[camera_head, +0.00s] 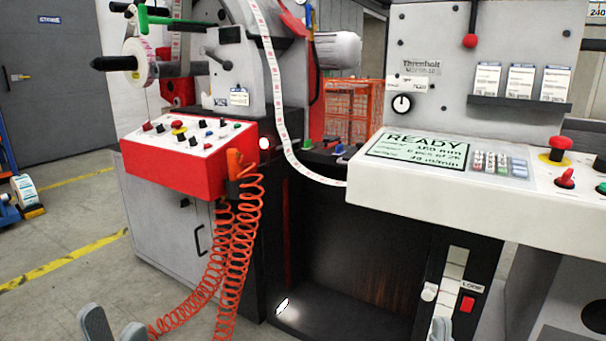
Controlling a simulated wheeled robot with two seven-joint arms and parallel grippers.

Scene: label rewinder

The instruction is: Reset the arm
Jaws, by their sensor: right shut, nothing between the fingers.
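My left gripper (114,326) shows at the bottom left edge, with its two grey fingertips apart and nothing between them. It is over the floor, in front of the grey cabinet and left of the orange coiled hoses. My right gripper (442,330) shows only as a small grey tip at the bottom edge, right of centre, below the white strip with a knob. It is shut and appears to hold nothing. Both arms are otherwise out of the picture. The label rewinder (225,70) stands ahead, with a white label web running down across it.
A red control box (190,184) with buttons juts out at left, with coiled orange hoses (230,250) hanging below it. A white console (480,208) reading READY juts out at right. A dark recess (350,250) lies between. Open floor (60,225) is at left.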

